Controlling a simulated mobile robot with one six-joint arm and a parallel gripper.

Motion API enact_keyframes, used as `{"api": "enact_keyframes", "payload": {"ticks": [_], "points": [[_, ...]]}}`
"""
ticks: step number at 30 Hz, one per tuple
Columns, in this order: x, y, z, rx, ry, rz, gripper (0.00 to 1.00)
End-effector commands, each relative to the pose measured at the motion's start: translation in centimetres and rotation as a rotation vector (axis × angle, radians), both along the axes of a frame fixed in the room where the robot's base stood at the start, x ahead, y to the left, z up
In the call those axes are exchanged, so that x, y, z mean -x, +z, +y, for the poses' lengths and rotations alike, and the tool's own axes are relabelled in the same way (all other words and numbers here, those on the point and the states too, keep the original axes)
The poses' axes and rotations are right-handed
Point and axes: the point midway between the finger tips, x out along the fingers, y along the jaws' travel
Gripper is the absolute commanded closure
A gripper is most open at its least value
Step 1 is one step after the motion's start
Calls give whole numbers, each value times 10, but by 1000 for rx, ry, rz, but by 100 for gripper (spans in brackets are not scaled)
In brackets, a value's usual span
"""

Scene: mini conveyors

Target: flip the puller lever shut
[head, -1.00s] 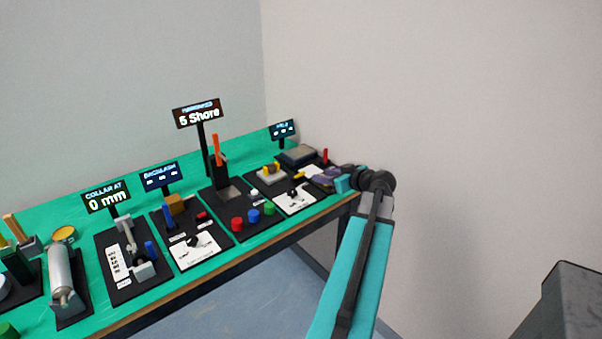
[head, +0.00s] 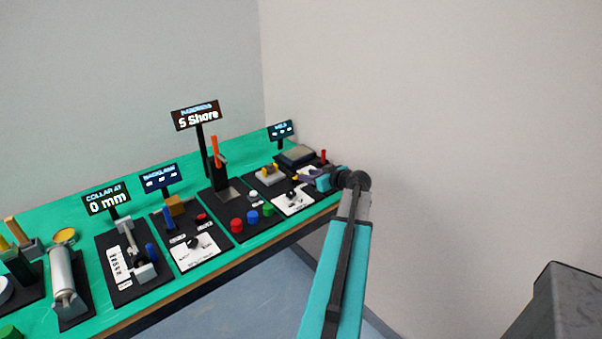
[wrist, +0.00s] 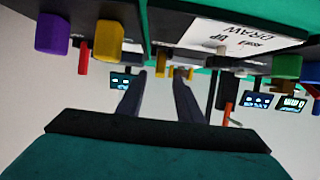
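No part is labelled as the puller lever, and I cannot tell for sure which one it is. My gripper (head: 302,178) is at the far right end of the bench, well away from that station. In the wrist view my gripper (wrist: 159,76) has its two dark fingers apart, with nothing seen held between them. A yellow block (wrist: 109,40) is left of the fingers, in an upside-down picture.
The green bench (head: 140,205) carries several black station boards. The "5 Shore" sign (head: 197,117) stands tall near an orange lever (head: 215,150). Red (head: 237,225), blue (head: 252,217) and green (head: 268,209) knobs line the front edge. A dark grey box (head: 568,305) stands at the lower right.

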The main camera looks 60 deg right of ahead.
Motion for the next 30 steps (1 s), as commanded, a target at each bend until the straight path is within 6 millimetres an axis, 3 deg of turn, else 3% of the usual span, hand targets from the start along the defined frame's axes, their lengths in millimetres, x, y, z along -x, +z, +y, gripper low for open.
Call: {"api": "enact_keyframes", "payload": {"ticks": [12, 26, 30], "points": [[-44, -18, -16, 0, -1, 1, 67], [-49, -22, -17, 1, -2, 0, 67], [-49, -22, -18, 1, -2, 0, 87]]}}
